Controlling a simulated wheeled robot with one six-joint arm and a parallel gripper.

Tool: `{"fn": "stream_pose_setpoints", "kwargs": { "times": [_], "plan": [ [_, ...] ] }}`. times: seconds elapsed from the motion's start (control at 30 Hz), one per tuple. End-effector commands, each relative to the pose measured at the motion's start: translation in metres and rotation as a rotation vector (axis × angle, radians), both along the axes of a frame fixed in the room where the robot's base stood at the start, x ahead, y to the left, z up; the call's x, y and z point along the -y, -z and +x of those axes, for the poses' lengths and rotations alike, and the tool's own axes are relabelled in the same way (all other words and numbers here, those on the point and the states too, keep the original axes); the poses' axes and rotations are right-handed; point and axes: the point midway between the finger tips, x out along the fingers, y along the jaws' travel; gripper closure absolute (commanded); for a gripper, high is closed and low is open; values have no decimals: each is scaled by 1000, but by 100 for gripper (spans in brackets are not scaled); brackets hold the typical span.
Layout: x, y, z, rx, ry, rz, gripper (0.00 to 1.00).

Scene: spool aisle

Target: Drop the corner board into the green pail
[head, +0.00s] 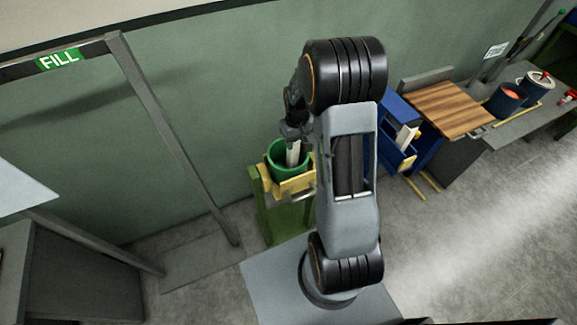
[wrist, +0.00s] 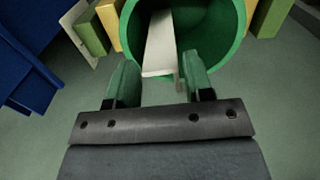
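The corner board (wrist: 160,45) is a long pale strip with a narrow side flange. Its far end is inside the green pail (wrist: 237,30), and its near end lies between my fingers. In the head view the board (head: 293,153) stands nearly upright, its lower part hidden inside the green pail (head: 272,152). My gripper (wrist: 160,72) points into the pail from above, its two green fingers at the board's edges, apparently closed on it. In the head view my gripper (head: 294,132) is just above the pail's mouth, partly hidden by my arm.
The pail sits in a yellow holder (head: 289,188) on a green stand (head: 270,222). A blue bin (head: 392,157) stands right of my arm, with a wood-topped table (head: 447,108) beyond. A grey frame with a FILL sign (head: 59,59) stands at left. Open floor (head: 480,220) lies at right.

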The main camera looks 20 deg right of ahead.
Motion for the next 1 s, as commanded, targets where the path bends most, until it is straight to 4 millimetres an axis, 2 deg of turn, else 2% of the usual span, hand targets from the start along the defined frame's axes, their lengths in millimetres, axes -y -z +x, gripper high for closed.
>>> {"fn": "stream_pose_setpoints", "kwargs": {
  "times": [0.03,0.2,0.43,0.57,0.67,1.0],
  "plan": [
    [0,0,0,0,0,0,48],
    [0,0,0,0,0,0,33],
    [0,-1,0,0,0,0,33],
    [0,-9,1,4,0,-1,33],
    [0,-24,1,5,0,-2,33],
    [0,-93,1,5,0,-1,33]
  ]
}}
